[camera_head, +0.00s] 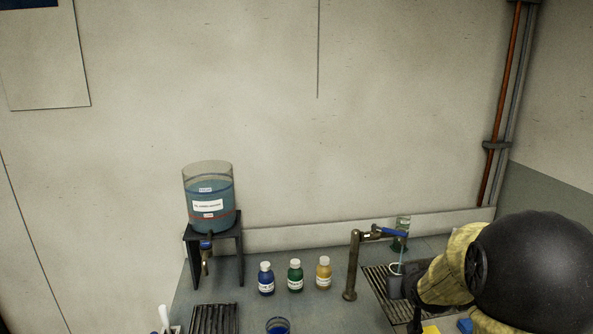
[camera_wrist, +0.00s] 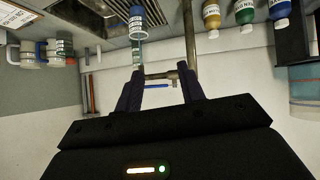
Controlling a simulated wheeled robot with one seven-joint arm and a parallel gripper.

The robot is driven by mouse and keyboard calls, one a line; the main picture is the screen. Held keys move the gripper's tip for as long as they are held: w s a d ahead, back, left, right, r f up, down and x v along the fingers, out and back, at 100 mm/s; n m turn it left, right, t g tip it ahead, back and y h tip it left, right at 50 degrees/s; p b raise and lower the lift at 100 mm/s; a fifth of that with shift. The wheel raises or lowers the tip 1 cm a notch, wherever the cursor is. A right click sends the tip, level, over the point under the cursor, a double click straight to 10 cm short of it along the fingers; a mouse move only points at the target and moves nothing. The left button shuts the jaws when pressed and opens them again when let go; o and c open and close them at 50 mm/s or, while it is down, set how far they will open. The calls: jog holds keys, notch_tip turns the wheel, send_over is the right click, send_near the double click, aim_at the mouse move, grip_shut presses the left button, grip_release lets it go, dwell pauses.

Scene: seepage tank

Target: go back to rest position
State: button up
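My gripper (camera_wrist: 158,80) shows in the wrist view with its two dark fingers apart, and I see nothing clamped between them. A brass tap (camera_head: 353,262) with a blue lever (camera_head: 392,232) stands on the bench in the head view. The tap pipe (camera_wrist: 190,35) and blue lever (camera_wrist: 160,86) appear beyond the fingers in the wrist view, which looks upside down. Whether a finger touches the tap cannot be told. In the head view my arm's dark, round joint and yellow-covered part fill the lower right and hide my fingertips.
A tank of blue liquid (camera_head: 208,190) sits on a black stand (camera_head: 240,255) at left. Blue (camera_head: 266,279), green (camera_head: 295,276) and yellow (camera_head: 323,273) bottles stand left of the tap.

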jog(key=s+a+f+g, duration=0.2)
jog(key=s+a, duration=0.1)
jog(key=s, duration=0.4)
jog(key=s+a+f+g, duration=0.2)
jog(key=s+a+g, duration=0.1)
jog(key=s, duration=0.5)
jog(key=s+a+f+g+y, duration=0.1)
jog(key=s+a+f+g, duration=0.1)
jog(key=s, duration=0.6)
jog(key=shift+a+f+g, duration=0.4)
jog(key=shift+a+f, duration=0.05)
jog(key=shift+a, duration=0.7)
jog(key=shift+w, duration=0.15)
